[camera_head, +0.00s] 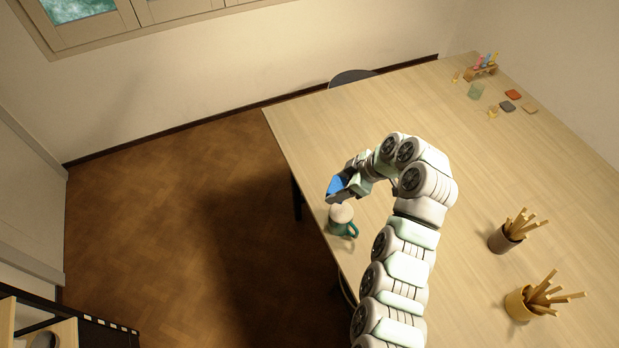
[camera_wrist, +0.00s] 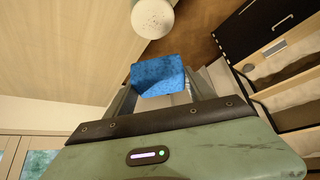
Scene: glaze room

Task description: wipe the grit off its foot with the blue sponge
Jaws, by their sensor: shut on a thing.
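A teal mug (camera_head: 342,228) stands near the table's left edge, apparently upside down, with its handle to the right. Its pale round foot (camera_wrist: 152,17) faces up and carries small dark specks in the wrist view, where its upper part is cut off. My gripper (camera_head: 343,186) is shut on the blue sponge (camera_wrist: 158,76), which sticks out from between the fingers. In the head view the sponge (camera_head: 336,187) is above and beside the mug. A gap shows between sponge and foot in the wrist view.
Brown pot (camera_head: 505,238) and yellow pot (camera_head: 519,304) of wooden sticks stand at right. A green glass (camera_head: 475,91), colored tiles (camera_head: 507,106) and a small rack (camera_head: 482,71) are at the far end.

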